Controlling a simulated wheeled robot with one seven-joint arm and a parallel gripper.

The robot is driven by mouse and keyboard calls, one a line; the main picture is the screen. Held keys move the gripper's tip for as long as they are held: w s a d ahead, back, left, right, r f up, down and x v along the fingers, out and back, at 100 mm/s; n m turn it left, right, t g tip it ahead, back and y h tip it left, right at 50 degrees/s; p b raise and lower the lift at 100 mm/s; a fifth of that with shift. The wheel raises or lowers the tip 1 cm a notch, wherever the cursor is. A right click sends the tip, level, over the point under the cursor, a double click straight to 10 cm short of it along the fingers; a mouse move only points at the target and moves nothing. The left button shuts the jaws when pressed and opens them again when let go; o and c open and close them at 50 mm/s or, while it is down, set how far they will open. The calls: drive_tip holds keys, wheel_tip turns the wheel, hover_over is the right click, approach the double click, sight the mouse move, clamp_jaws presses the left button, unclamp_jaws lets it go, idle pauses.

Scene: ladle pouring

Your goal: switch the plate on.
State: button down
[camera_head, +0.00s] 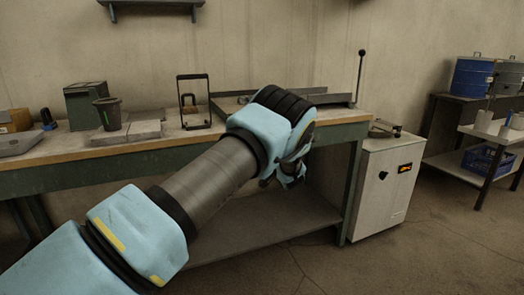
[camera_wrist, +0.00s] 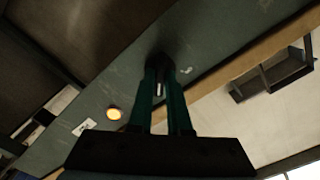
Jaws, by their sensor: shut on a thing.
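In the wrist view, my gripper (camera_wrist: 163,85) points at the green front panel (camera_wrist: 215,75) of the workbench. Its two fingers are shut on a dark knob (camera_wrist: 158,61) on that panel; the fingertips hide much of the knob. A small round lamp (camera_wrist: 114,113) beside the fingers glows amber, with a small white label (camera_wrist: 85,126) near it. In the head view, my gripper (camera_head: 290,180) is at the bench front, mostly hidden behind my wrist, and the knob is hidden. I cannot tell which thing on the bench is the plate.
The workbench (camera_head: 90,157) carries a black upright frame (camera_head: 193,101), a dark cup (camera_head: 108,113), grey slabs (camera_head: 131,134) and a shallow tray (camera_head: 228,106). A pale cabinet (camera_head: 384,190) with an orange-lit slot stands right of it. The floor in front is clear.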

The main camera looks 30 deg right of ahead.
idle(0.5)
drive_tip(key=c, duration=0.9)
unclamp_jaws()
drive_tip(key=shift+o, duration=0.2)
drive_tip(key=shift+s, duration=0.15)
drive_tip(key=s+a, duration=0.1)
drive_tip(key=s, duration=0.9)
drive_tip(key=shift+s+a+b, duration=0.15)
drive_tip(key=shift+s+b, duration=0.1)
drive_tip(key=shift+b, duration=0.15)
